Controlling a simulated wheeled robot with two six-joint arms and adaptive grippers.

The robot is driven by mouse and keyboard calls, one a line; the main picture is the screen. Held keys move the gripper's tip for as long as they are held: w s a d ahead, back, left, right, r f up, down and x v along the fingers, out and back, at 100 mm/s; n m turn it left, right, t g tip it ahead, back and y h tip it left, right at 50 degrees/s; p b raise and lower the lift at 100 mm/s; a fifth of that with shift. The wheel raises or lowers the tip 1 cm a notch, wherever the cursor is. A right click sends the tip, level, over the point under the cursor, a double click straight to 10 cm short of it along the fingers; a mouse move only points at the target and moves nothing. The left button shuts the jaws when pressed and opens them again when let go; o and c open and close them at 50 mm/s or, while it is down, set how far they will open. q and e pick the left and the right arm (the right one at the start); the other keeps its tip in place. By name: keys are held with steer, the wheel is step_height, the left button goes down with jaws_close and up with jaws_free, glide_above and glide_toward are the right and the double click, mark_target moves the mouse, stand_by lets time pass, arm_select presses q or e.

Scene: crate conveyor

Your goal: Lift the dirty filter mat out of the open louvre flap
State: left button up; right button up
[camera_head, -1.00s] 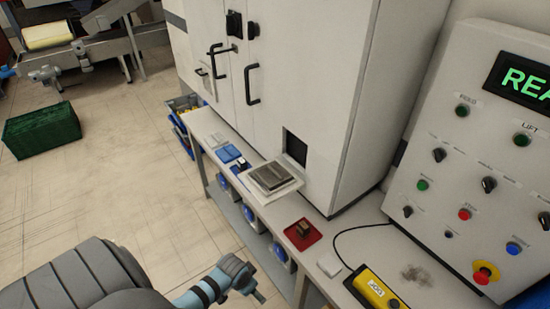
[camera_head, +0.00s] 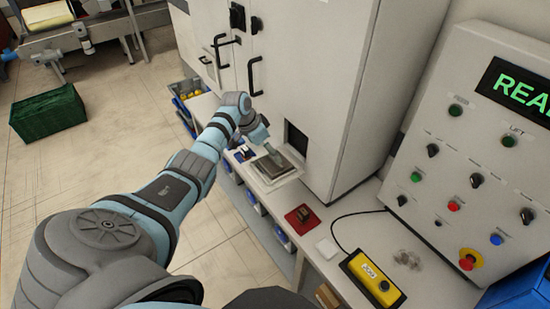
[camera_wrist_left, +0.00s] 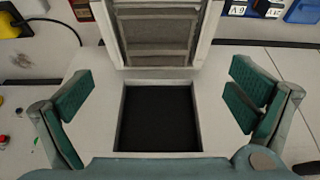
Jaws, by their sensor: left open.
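The louvre flap (camera_head: 291,178) stands folded out from the white cabinet, below a dark square opening (camera_head: 297,141). The grey-brown ribbed filter mat (camera_head: 292,164) lies on it. In the left wrist view the mat (camera_wrist_left: 158,28) sits inside the flap's pale frame (camera_wrist_left: 110,34) at the top, with the dark opening (camera_wrist_left: 157,125) below it. My left gripper (camera_head: 272,153) is over the flap, partly covering the mat in the head view. In the left wrist view its green-padded fingers (camera_wrist_left: 160,97) are wide apart with nothing between them. My right gripper is not in view.
Cabinet handles (camera_head: 252,78) project near my left arm.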

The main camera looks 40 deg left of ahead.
mark_target(274, 164)
arm_select(q)
steer(key=b+x, duration=0.3)
steer(key=x, duration=0.3)
steer(key=shift+d+f, duration=0.1)
steer(key=shift+f, duration=0.25)
steer(key=shift+w+d+f+b, duration=0.1)
steer(key=shift+f+b, duration=0.2)
steer(key=shift+b, duration=0.05)
steer(key=shift+w+r, duration=0.1)
steer(key=shift+r, duration=0.05)
steer(key=shift+c, duration=0.6)
steer(key=c, duration=1.2)
